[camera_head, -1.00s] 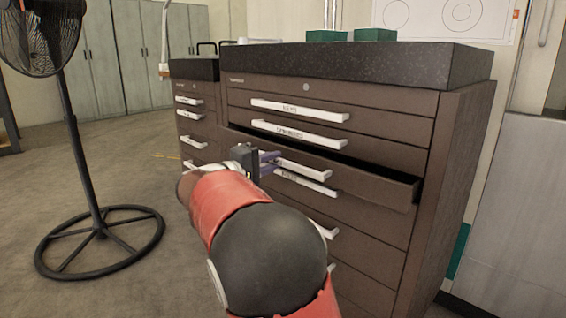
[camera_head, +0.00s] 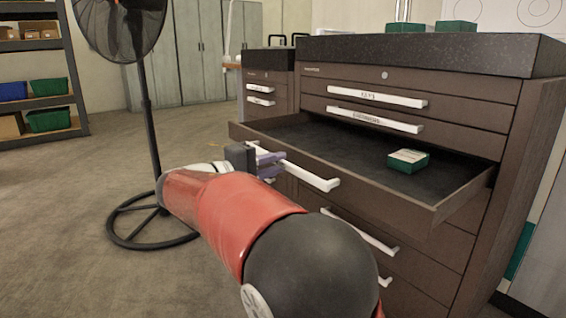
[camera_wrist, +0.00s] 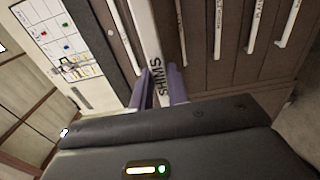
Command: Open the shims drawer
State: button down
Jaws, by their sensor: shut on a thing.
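The shims drawer (camera_head: 385,198) is the third one down in the brown cabinet. It stands well out from the cabinet front, and its dark inside shows. A small green box with a pale top (camera_head: 408,161) lies in it. The drawer's white handle (camera_head: 312,178) runs along its front. My gripper (camera_head: 268,160) is shut on the left part of this handle. In the wrist view the purple fingers (camera_wrist: 160,88) stand on both sides of the handle, which bears the label "SHIMS" (camera_wrist: 157,75).
Drawers with white handles (camera_head: 376,95) above are shut. Two green boxes (camera_head: 455,26) stand on the dark cabinet top (camera_head: 430,52). A black pedestal fan (camera_head: 150,130) stands left of my arm. Shelves with bins (camera_head: 45,100) stand far left. The floor between is clear.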

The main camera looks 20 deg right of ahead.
jog(key=shift+s+a, duration=0.25)
jog(key=shift+a, duration=0.45)
jog(key=c, duration=1.4)
grip_release()
jog(key=shift+o, duration=0.2)
jog(key=v, duration=0.7)
jog(key=shift+s+a+p, duration=0.15)
jog(key=shift+a+p, duration=0.2)
jog(key=shift+p, duration=0.05)
